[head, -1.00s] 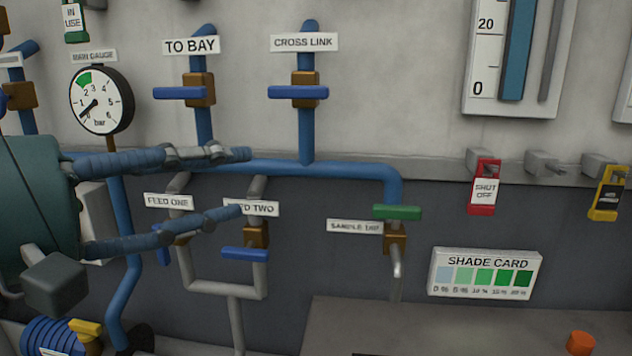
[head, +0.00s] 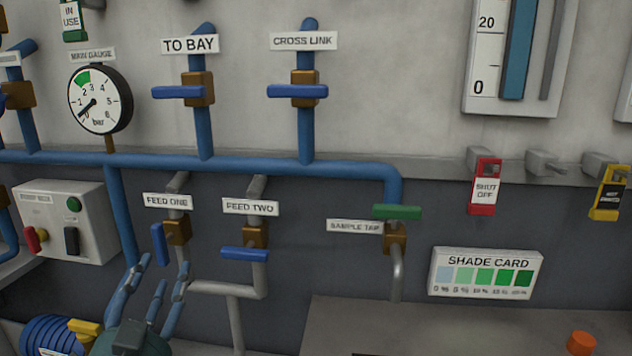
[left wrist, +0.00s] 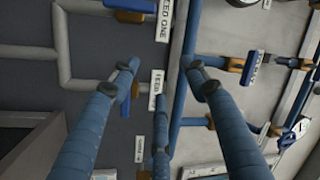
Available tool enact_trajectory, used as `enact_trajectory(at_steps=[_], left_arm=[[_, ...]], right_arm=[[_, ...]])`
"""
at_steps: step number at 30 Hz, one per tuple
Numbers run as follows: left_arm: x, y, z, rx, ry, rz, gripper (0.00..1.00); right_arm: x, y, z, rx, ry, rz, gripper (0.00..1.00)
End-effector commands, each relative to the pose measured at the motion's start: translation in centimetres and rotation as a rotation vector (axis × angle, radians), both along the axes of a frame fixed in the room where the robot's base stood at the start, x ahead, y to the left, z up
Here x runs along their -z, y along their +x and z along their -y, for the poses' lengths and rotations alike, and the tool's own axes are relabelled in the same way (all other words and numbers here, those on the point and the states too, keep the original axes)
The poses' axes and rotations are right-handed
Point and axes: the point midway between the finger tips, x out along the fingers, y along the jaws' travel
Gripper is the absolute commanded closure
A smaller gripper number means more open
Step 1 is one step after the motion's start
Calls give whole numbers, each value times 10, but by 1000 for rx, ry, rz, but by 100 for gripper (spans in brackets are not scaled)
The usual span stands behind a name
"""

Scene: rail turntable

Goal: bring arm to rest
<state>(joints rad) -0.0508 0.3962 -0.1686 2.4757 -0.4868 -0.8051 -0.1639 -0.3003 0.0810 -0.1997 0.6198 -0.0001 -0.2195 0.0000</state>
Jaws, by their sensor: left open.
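My left gripper (head: 155,280) is low at the left in the head view, pointing up in front of the pipe wall. Its blue segmented fingers are spread and hold nothing. In the left wrist view the open fingers (left wrist: 160,85) reach toward the pipes and labels. The feed one valve handle (head: 159,244) stands upright just above and right of the fingers, apparently apart from them. The feed two handle (head: 245,253) lies level. My right gripper is not in view.
Blue pipes (head: 270,167) and grey pipes run along the wall. A control box (head: 65,222) is to the left. A blue coil (head: 45,338) with a yellow part is at the lower left. A grey surface (head: 450,325) with an orange knob (head: 581,342) is at the lower right.

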Motion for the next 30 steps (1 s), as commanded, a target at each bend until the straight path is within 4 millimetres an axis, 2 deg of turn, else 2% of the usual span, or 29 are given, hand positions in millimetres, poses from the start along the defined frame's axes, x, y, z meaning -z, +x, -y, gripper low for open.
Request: enact_trajectory(at_steps=[1, 4, 6, 9, 12, 15, 18, 24, 30], left_arm=[[42, -4, -5, -18, -74, -110, 54], [117, -20, -9, -56, -207, -314, 54], [167, -40, -8, -85, -294, -456, 54], [234, -77, -2, -130, -409, -657, 54], [286, -119, 8, -173, -503, -836, 54], [323, -160, 19, -209, -576, -984, 54], [350, -198, 29, -241, -635, -1112, 54], [386, -270, 52, -298, -730, -1335, 54], [452, -255, 54, -307, -720, -1358, 54]], right_arm=[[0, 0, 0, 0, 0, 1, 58], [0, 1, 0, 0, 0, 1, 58], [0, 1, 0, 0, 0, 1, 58], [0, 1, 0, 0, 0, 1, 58], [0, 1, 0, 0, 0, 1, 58], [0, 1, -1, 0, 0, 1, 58], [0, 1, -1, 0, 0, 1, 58], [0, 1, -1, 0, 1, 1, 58], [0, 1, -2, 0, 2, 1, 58]])
